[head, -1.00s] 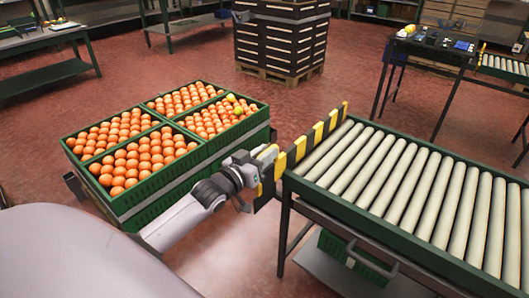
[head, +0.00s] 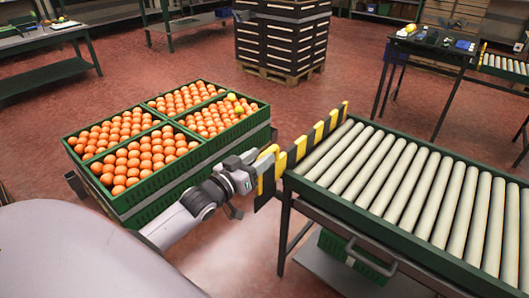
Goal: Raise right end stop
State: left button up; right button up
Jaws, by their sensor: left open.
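A yellow-and-black striped end stop (head: 319,135) stands up along the left end of the roller conveyor (head: 400,190), its top edge above the rollers. My left gripper (head: 256,172) is open at the near end of the stop, close against its yellow end piece. Whether the fingers touch the stop or lie around it I cannot tell. The gripper hides part of that near end. My right gripper is not in view.
A green crate stack (head: 190,178) full of oranges stands left of the stop, close beside my left arm. Dark stacked crates (head: 282,40) on a pallet stand behind. A bench (head: 435,45) stands at the back right. Red floor is free between them.

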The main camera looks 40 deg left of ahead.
pick_arm(q)
jog(key=shift+s+a, duration=0.1)
jog(key=shift+s, duration=1.8)
jog(key=s+d+f+m+g, duration=0.3)
jog(key=s+d+f+g, duration=0.4)
jog(key=s+d+f, duration=0.9)
notch_tip(320, 180, up, 11)
jog(key=s+a+p, duration=0.1)
jog(key=s+p, duration=0.1)
jog(key=p, duration=1.2)
jog(key=shift+s+m+g+h+p, duration=0.3)
jog(key=shift+s+m, duration=0.05)
jog(key=shift+m, duration=0.05)
jog(key=shift+a, duration=0.1)
